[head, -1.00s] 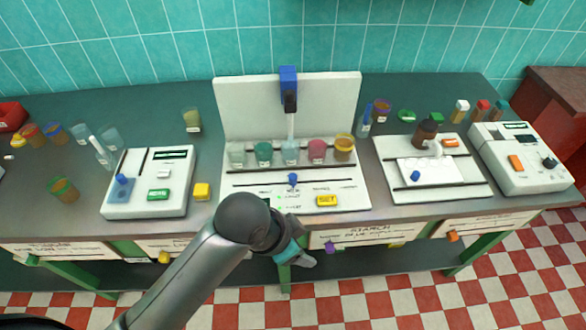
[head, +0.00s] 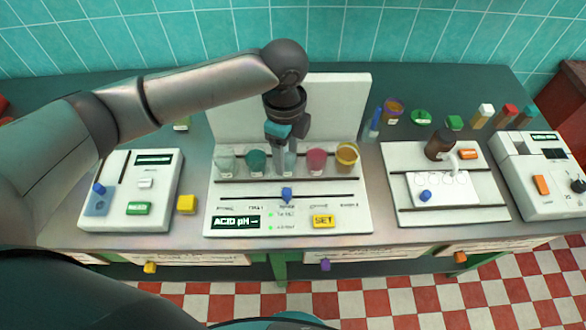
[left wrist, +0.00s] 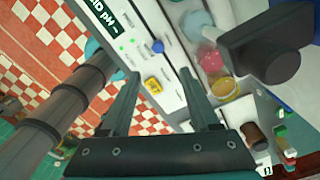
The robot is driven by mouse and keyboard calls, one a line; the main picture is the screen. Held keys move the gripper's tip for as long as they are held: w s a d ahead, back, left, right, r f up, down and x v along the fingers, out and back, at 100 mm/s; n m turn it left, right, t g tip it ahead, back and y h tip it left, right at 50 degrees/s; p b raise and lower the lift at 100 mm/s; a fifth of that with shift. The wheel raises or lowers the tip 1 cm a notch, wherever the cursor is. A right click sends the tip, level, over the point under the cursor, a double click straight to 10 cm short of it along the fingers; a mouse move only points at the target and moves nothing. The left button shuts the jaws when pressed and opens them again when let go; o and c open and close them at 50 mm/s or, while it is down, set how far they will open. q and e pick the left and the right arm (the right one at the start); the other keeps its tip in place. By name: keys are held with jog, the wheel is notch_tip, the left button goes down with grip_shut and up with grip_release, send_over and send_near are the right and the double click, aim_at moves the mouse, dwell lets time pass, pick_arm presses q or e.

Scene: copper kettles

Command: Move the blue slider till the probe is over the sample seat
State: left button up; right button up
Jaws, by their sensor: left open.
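The blue slider (head: 287,193) sits near the middle of a slot on the front of the white station (head: 359,215). It also shows in the left wrist view (left wrist: 157,46), beyond my fingertips. My left gripper (head: 286,165) points down in front of the station's back panel, over the middle of the cup row. Its fingers are apart and empty in the left wrist view (left wrist: 159,74), clear of the slider. The arm and gripper hide the probe's blue head and most of its stem in the head view. I cannot tell which spot is the sample seat. My right gripper is not in view.
Several cups, among them a pink one (head: 316,160) and an amber one (head: 346,157), stand behind the slot. A yellow SET button (head: 323,221) is at front right. Instruments with their own blue knobs stand left (head: 99,189) and right (head: 425,195).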

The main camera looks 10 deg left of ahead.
aim_at(287, 191)
pick_arm(q)
jog(key=f, duration=0.4)
jog(key=f+b, duration=0.1)
jog(key=f, duration=0.8)
jog(key=shift+s+f, duration=0.3)
jog(key=shift+f+b, duration=0.3)
jog(key=shift+f, duration=0.4)
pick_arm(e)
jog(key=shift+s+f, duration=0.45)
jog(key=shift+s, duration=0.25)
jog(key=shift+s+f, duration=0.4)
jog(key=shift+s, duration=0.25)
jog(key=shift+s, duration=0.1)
pick_arm(q)
jog(key=c, duration=0.3)
grip_shut()
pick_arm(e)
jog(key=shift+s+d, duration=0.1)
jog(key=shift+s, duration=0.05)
